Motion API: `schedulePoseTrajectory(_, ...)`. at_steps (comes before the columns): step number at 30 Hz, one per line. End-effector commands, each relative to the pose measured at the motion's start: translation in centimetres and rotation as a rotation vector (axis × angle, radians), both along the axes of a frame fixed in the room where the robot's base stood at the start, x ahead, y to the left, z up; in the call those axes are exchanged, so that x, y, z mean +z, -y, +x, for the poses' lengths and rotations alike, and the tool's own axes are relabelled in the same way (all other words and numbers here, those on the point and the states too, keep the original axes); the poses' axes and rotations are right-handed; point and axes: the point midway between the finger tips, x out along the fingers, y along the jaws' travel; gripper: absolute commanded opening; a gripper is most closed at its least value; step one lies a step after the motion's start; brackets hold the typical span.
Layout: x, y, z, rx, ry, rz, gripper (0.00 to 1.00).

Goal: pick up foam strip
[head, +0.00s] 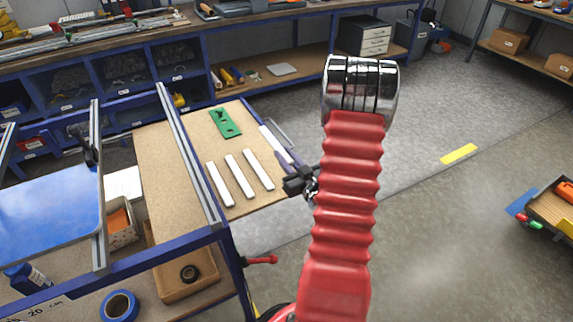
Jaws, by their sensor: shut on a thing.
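My gripper (288,160) is at the right edge of the wooden board, partly hidden by my arm. It is shut on a white foam strip (274,143), which points up and to the left from it. Whether this strip touches the board is hard to tell. Three more white foam strips lie side by side on the board: a left one (220,184), a middle one (239,174) and a right one (257,169).
The wooden board (180,150) also bears a green plate (225,123) with holes. A yellow floor mark (459,154) and a cart (550,210) are at right; the floor between is clear.

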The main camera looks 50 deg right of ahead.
Motion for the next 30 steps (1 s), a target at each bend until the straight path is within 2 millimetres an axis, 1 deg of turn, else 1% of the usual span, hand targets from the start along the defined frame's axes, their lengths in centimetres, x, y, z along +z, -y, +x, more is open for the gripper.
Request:
schedulePoseTrajectory(1, 0.6, 0.0, 0.0, 0.0, 0.002, -0.003, 0.0)
schedulePoseTrajectory(3, 1.2, 0.0, 0.0, 0.0, 0.0, -0.003, 0.0)
schedulePoseTrajectory(9, 2.0, 0.0, 0.0, 0.0, 0.0, 0.0, 0.0)
schedulePoseTrajectory(30, 2.0, 0.0, 0.0, 0.0, 0.0, 0.0, 0.0)
